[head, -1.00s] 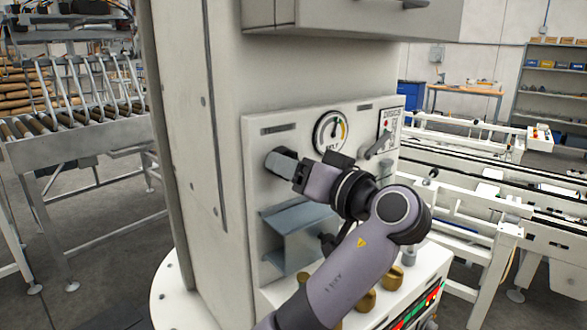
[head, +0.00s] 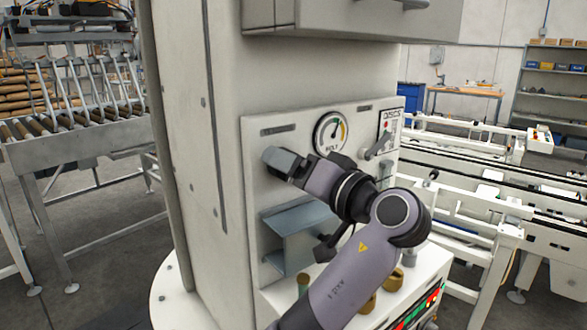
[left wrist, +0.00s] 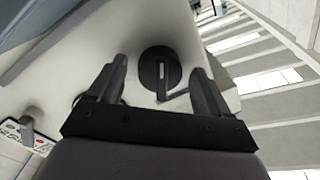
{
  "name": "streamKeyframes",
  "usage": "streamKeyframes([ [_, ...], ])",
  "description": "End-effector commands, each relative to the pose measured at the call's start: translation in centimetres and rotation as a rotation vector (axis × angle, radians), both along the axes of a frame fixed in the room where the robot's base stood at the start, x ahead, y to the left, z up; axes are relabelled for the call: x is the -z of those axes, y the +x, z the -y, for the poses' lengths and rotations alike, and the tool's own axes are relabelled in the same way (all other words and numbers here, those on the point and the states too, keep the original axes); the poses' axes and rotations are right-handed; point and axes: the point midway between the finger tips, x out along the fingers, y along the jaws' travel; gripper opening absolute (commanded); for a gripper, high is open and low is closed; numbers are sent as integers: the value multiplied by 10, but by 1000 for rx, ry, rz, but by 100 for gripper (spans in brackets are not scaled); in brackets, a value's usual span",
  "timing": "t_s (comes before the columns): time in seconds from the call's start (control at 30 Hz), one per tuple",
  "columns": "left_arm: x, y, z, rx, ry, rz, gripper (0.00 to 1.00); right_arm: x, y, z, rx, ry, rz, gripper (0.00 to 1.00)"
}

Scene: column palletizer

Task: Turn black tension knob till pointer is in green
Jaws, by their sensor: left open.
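The black tension knob (left wrist: 160,72) is a round disc with a raised bar across it, on the pale panel (head: 258,195). In the left wrist view it lies between the spread fingers of my left gripper (left wrist: 158,66). The round belt gauge (head: 330,132) sits right of the gripper. Its pointer stands near upright, with a coloured arc on the right side. My right gripper is not in view.
A lever (head: 378,146) by the discs label stands right of the gauge. A grey bracket (head: 290,232) juts out below the gripper. Brass knobs (head: 395,279) sit on the lower ledge. A box-like housing (head: 350,18) overhangs the panel.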

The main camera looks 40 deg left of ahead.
Motion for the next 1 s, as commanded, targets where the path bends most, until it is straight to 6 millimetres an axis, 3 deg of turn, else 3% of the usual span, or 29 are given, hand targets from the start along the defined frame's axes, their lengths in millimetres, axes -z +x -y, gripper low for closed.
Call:
streamKeyframes([
  [0.5,2,-15,64,2,0,0,79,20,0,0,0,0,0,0],
  [1.0,1,-17,69,0,0,0,79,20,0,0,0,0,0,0],
])
